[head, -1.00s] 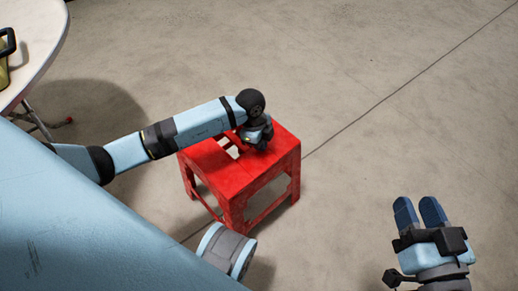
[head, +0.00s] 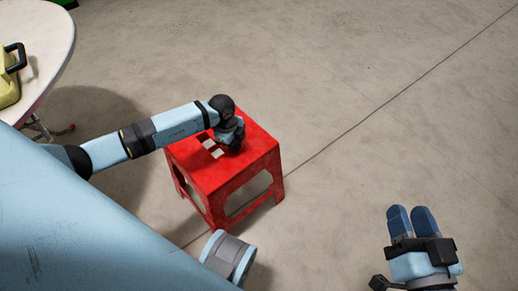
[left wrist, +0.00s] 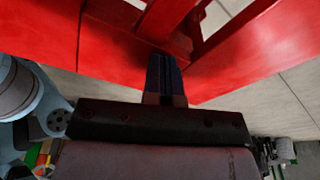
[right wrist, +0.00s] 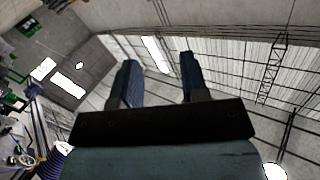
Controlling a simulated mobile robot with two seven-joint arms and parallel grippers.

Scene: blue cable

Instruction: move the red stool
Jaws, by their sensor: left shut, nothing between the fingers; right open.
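The red stool (head: 233,178) stands upright on the concrete floor, with slots cut in its top. My left gripper (head: 235,147) is at the top of the stool, by the slots. Its fingers are hidden in the head view. In the left wrist view the left gripper (left wrist: 165,75) has its fingers together against the red stool (left wrist: 110,45), close to the slots. I cannot tell how deep the tips reach. My right gripper (head: 411,220) is open and empty over the floor at the right, well apart from the stool. In the right wrist view the right gripper (right wrist: 158,80) has its fingers apart.
A round white table (head: 52,50) stands at the upper left, with a yellow case (head: 10,85) with a black handle on it. The floor (head: 350,90) right of and beyond the stool is clear.

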